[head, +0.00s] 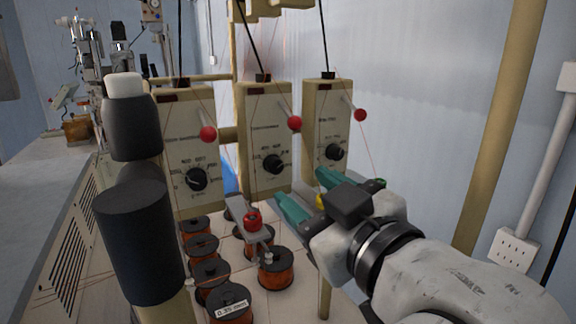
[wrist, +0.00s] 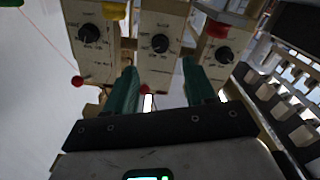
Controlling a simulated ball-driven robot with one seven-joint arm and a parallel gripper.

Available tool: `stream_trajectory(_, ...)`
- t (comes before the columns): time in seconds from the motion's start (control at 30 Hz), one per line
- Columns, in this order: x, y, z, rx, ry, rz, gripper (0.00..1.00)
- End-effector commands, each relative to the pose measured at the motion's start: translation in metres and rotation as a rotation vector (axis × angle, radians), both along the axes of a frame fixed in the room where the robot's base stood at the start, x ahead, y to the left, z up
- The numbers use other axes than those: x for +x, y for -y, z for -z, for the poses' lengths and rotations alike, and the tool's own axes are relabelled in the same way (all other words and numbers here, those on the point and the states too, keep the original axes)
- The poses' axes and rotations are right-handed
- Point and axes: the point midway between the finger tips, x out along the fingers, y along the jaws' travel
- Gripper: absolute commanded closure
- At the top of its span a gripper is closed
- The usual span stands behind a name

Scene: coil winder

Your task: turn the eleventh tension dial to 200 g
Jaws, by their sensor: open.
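Three cream tension boxes stand in a row in the head view, each with a black dial on a printed scale: a left dial (head: 196,179), a middle dial (head: 273,164) and a right dial (head: 334,152). The print is too small to tell which box is the eleventh or its setting. My gripper (head: 302,186), with teal fingers, is open and empty in front of the middle and right boxes, apart from the dials. The wrist view shows three dials beyond the fingers; its middle dial (wrist: 160,43) lies above the gap of my gripper (wrist: 160,75).
Copper-wire spools (head: 276,268) stand below the boxes, left of my gripper. Red balls on rods (head: 294,123) stick out from the boxes, and thin wires run nearby. A cream post (head: 500,120) stands at the right. A grey bench (head: 50,190) lies at the left.

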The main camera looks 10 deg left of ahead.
Motion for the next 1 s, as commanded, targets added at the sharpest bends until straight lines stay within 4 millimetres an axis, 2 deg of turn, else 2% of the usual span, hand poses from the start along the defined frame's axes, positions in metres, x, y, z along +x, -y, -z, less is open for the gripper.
stream_trajectory(0.2, 0.034, -0.023, -0.002, -0.001, -0.003, 0.000, 0.45)
stream_trajectory(0.4, 0.056, -0.038, -0.001, 0.001, -0.003, 0.001, 0.45)
stream_trajectory(0.6, 0.064, -0.043, 0.000, 0.000, -0.002, 0.002, 0.45)
stream_trajectory(0.83, 0.065, -0.043, 0.001, 0.000, -0.002, 0.002, 0.45)
stream_trajectory(1.0, 0.065, -0.043, 0.001, 0.001, -0.002, 0.002, 0.59)
